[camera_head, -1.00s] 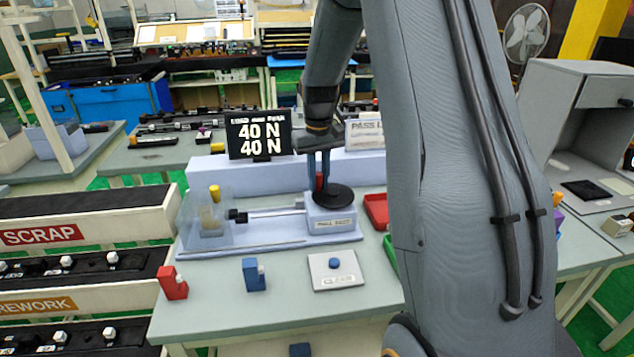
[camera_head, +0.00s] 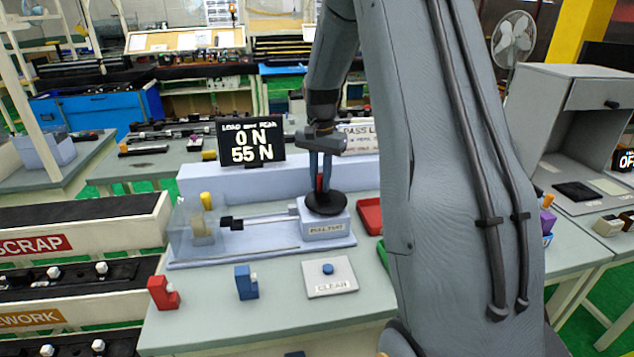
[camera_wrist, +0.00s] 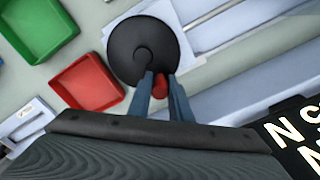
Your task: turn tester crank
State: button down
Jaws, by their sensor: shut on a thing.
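The pull tester (camera_head: 270,247) stands on the grey-green table, with a round black crank wheel (camera_head: 326,204) on top of its right end block. My gripper (camera_head: 321,190) points down over the wheel and is shut on its red crank knob (camera_wrist: 160,86). The wheel's black disc also shows in the wrist view (camera_wrist: 128,48). The display (camera_head: 251,142) behind the tester reads 0 N above and 55 N below. A clear guard (camera_head: 188,232) and a yellow-topped post (camera_head: 206,201) are at the tester's left end.
A red tray (camera_head: 369,214) lies right of the tester; a green tray (camera_wrist: 40,25) lies beside it. In front are a red block (camera_head: 162,294), a blue block (camera_head: 246,283) and the CLEAR pad (camera_head: 330,278). Scrap and rework racks (camera_head: 70,245) stand at the left.

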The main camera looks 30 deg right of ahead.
jog(key=shift+d+m, duration=0.2)
jog(key=shift+m, duration=0.4)
jog(key=c, duration=1.6)
grip_release()
jog(key=shift+r+b, duration=1.25)
jog(key=shift+r, duration=2.7)
jog(key=s+a+f+n, duration=0.3)
jog(key=s+a+n, duration=0.1)
jog(key=s, duration=0.3)
jog(key=s+a+f+n+t, duration=0.1)
jog(key=s+a+f+n, duration=0.3)
jog(key=s+a, duration=0.3)
jog(key=s+a+f+n, duration=0.3)
jog(key=s+a, duration=0.3)
jog(key=s, duration=0.3)
jog(key=shift+s+a+f+n+b, duration=0.1)
jog(key=shift+a+f+n+b, duration=0.2)
jog(key=shift+f+n, duration=0.15)
